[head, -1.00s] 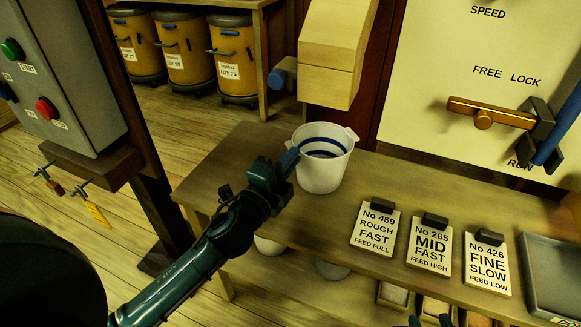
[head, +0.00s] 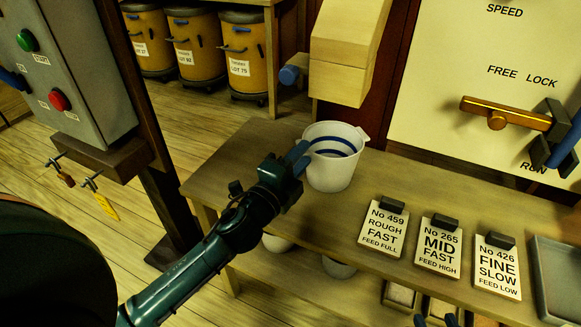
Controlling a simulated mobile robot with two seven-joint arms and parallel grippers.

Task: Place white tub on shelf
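The white tub (head: 333,172) with blue bands inside stands upright on the wooden bench top (head: 235,165). One small ear shows at its right rim; its left side is partly hidden by my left gripper. My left gripper (head: 299,158) is at the tub's left rim, its two blue fingers apart; whether they touch the tub is unclear. At the bottom edge, two blue tips of what looks like my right gripper (head: 435,320) show apart, with nothing between them. A lower shelf (head: 300,282) runs under the bench top, with pale round vessels (head: 277,243) partly hidden.
Three tag cards (head: 440,245) lie right of the tub, then a grey tray (head: 560,275). A wooden chute (head: 343,55) hangs behind the tub. A lever (head: 505,113) is on the back panel. A control box (head: 65,75) stands left. The bench's left end is clear.

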